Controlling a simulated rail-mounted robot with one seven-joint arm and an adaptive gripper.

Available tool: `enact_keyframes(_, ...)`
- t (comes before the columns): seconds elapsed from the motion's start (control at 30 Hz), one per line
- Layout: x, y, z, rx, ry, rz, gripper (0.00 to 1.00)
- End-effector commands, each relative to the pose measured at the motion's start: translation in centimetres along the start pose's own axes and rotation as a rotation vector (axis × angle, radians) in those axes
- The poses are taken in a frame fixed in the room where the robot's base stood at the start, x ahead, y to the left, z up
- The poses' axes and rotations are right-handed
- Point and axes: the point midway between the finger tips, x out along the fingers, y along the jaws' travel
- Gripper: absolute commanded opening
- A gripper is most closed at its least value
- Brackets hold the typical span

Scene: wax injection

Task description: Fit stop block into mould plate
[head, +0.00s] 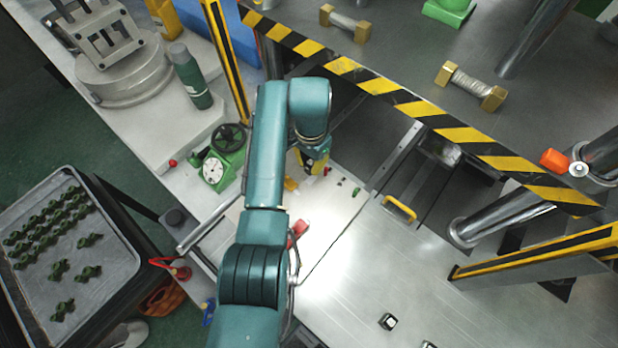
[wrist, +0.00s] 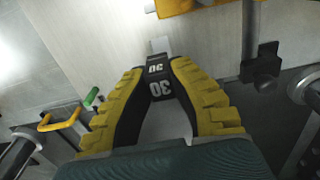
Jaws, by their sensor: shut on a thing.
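My gripper (wrist: 157,72), with yellow ribbed fingers, is shut on a dark block marked 30 (wrist: 160,88), which I take as the stop block. In the head view my gripper (head: 314,170) is low over a pale flat surface (head: 342,222), partly hidden by my arm. That surface also fills the middle of the wrist view (wrist: 105,45). A small bright metal piece (wrist: 158,46) shows just beyond the block. I cannot tell which part is the mould plate, nor whether the block touches it.
A yellow handle (head: 399,209) is to the right. A green gauge with a handwheel (head: 217,165) and a green bottle (head: 190,75) stand left. Striped beams (head: 420,110) and metal columns flank the area. A tray of green parts (head: 105,225) is far left. The front-right metal surface is mostly clear.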

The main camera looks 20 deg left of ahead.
Motion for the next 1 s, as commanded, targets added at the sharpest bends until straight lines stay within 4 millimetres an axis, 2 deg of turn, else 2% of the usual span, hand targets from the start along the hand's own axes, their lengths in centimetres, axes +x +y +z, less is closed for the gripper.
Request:
enact_keyframes(0.03, 1.1, 0.0, 0.0, 0.001, 0.001, 0.0, 0.0)
enact_keyframes(0.17, 2.6, 0.0, -0.1, 0.001, 0.004, -0.002, 0.0)
enact_keyframes(0.37, 5.8, 0.0, -0.1, 0.001, 0.003, -0.002, 0.0)
enact_keyframes(0.73, 6.5, 0.0, -0.1, 0.001, 0.004, -0.002, 0.0)
enact_keyframes(0.77, 6.5, 0.0, -0.1, 0.001, 0.003, -0.002, 0.23)
enact_keyframes(0.83, 6.4, 0.0, -0.1, 0.001, 0.003, -0.002, 0.37)
enact_keyframes(1.0, 6.4, 0.0, -0.1, 0.001, 0.003, -0.002, 0.39)
